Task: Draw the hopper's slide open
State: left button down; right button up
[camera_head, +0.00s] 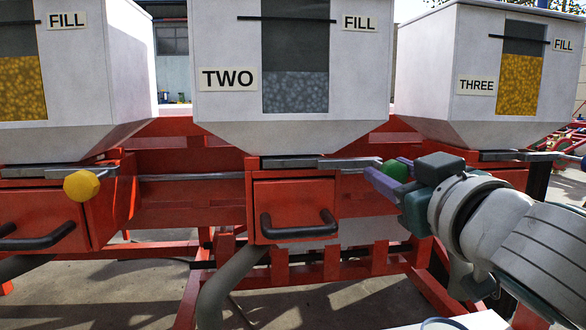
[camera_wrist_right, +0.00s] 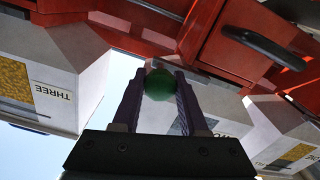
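The grey hopper marked TWO (camera_head: 229,117) stands in the middle of the head view, with grey fill in its window. A flat metal slide (camera_head: 340,163) runs under its bottom and sticks out to the right. The green round knob (camera_head: 395,169) is at the slide's right end. My right gripper (camera_head: 392,172) comes from the right with its purple fingers either side of the knob. In the right wrist view the green knob (camera_wrist_right: 160,84) sits between the fingertips, which appear to touch both its sides. My left gripper is out of view.
Hopper THREE (camera_head: 477,120) stands at the right behind my right arm, with its own slide (camera_head: 520,155). The left hopper (camera_head: 100,100) has a yellow knob (camera_head: 81,186). A red box with a dark handle (camera_head: 298,229) is below hopper TWO. Red frame beams surround it.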

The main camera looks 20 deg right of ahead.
grip_shut()
dwell(0.9)
